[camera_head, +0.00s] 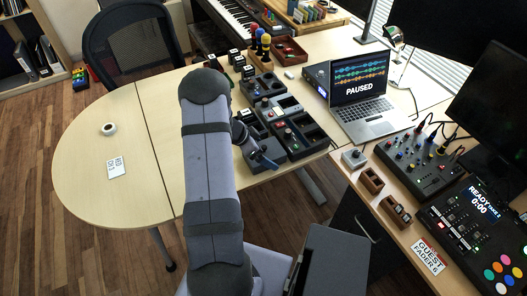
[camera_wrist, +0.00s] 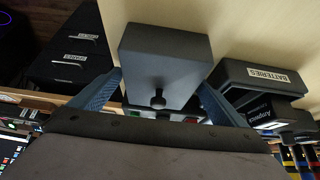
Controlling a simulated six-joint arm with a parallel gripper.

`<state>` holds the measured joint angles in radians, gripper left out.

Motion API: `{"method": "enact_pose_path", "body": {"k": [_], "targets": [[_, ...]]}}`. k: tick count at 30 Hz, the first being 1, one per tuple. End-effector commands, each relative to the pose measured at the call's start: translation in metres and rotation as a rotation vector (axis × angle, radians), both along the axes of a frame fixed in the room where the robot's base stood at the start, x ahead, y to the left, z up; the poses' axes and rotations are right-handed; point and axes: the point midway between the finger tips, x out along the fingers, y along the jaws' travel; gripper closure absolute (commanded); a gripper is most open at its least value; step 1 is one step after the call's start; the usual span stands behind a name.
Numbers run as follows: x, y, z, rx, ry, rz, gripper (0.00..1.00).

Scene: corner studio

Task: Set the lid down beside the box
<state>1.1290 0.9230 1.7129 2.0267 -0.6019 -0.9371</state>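The dark grey lid (camera_wrist: 165,52) with a small black knob (camera_wrist: 157,98) fills the middle of the wrist view. My gripper (camera_wrist: 160,82) has its two blue fingers against the lid's left and right sides and appears shut on it. In the head view my gripper (camera_head: 264,160) is at the near left edge of a group of dark boxes, and my arm hides much of it; I cannot make out the lid there. An open dark box (camera_head: 310,138) stands just right of the gripper. I cannot tell which box the lid belongs to.
Bare tabletop (camera_wrist: 235,25) shows behind the lid. A laptop (camera_head: 360,95) stands right of the boxes. The rounded table (camera_head: 90,170) is mostly clear.

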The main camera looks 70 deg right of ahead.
Motion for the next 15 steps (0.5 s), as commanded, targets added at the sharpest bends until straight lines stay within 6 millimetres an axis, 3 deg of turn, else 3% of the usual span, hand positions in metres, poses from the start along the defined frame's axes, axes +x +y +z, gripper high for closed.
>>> {"method": "enact_pose_path", "body": {"k": [10, 15], "targets": [[0.0, 0.0, 0.001, 0.0, 0.0, 0.0, 0.03], [0.005, 0.003, 0.012, -0.002, 0.0, 0.003, 0.03]]}}
